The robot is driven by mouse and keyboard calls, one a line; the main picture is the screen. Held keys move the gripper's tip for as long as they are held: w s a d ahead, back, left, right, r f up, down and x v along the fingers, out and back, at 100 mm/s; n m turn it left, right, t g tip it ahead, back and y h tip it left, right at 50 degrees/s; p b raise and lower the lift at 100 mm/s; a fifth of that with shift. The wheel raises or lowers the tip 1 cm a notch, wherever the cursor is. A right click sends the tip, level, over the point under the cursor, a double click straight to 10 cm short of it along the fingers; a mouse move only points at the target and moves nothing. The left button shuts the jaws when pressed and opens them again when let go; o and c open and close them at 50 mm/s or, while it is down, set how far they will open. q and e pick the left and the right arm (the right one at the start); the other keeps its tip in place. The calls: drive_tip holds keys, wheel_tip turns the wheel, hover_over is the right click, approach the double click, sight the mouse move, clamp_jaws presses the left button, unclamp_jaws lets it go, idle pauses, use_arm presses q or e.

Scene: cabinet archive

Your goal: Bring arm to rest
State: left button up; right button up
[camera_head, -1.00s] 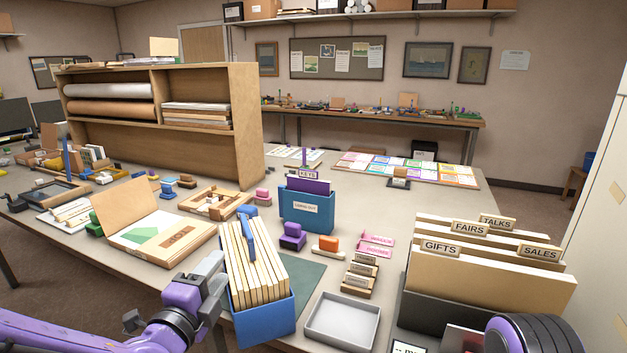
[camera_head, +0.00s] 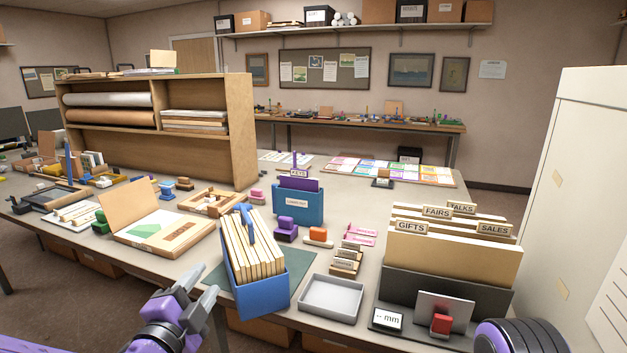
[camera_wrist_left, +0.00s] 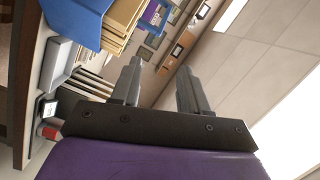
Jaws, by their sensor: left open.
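My left gripper (camera_head: 197,288) is open and empty in the head view, in front of the table's near edge and to the left of the blue file box (camera_head: 262,298). Its two grey fingers point up and away, apart from the box. In the left wrist view the spread fingers (camera_wrist_left: 160,85) have nothing between them. The blue box (camera_wrist_left: 72,22) full of cream folders shows at the upper left there. At the lower right of the head view is a round black and purple part of my right arm; its gripper is not seen.
The table (camera_head: 345,210) holds a grey tray (camera_head: 331,297), a dark sorter (camera_head: 440,287) with labelled folders, a blue card holder (camera_head: 298,207) and an open wooden box (camera_head: 165,240). A wooden shelf (camera_head: 240,130) stands at the back left. A pale cabinet (camera_head: 585,180) stands at right.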

use_arm(q)
drive_tip(key=s+a+f+n+g+y, duration=0.1)
drive_tip(key=s+a+f+n+g, duration=0.1)
drive_tip(key=f+n, duration=0.5)
drive_tip(key=s+a+f+n+g+y, duration=0.2)
drive_tip(key=f+n, duration=0.4)
drive_tip(key=f, duration=0.2)
drive_tip(key=s+a+f+n+g+y, duration=0.1)
drive_tip(key=s+a+f+n+g, duration=0.15)
drive_tip(key=f+n, duration=0.45)
drive_tip(key=s+a+f+n+g+y, duration=0.1)
drive_tip(key=s+f+g, duration=0.6)
drive_tip(key=s+f, duration=1.2)
drive_tip(key=s+a+n, duration=0.1)
drive_tip(key=s+a, duration=0.1)
drive_tip(key=s, duration=0.2)
drive_tip(key=shift+a+f+y, duration=0.25)
drive_tip(key=shift+a+y, duration=0.05)
drive_tip(key=shift+a, duration=0.05)
drive_tip(key=shift+g, duration=0.25)
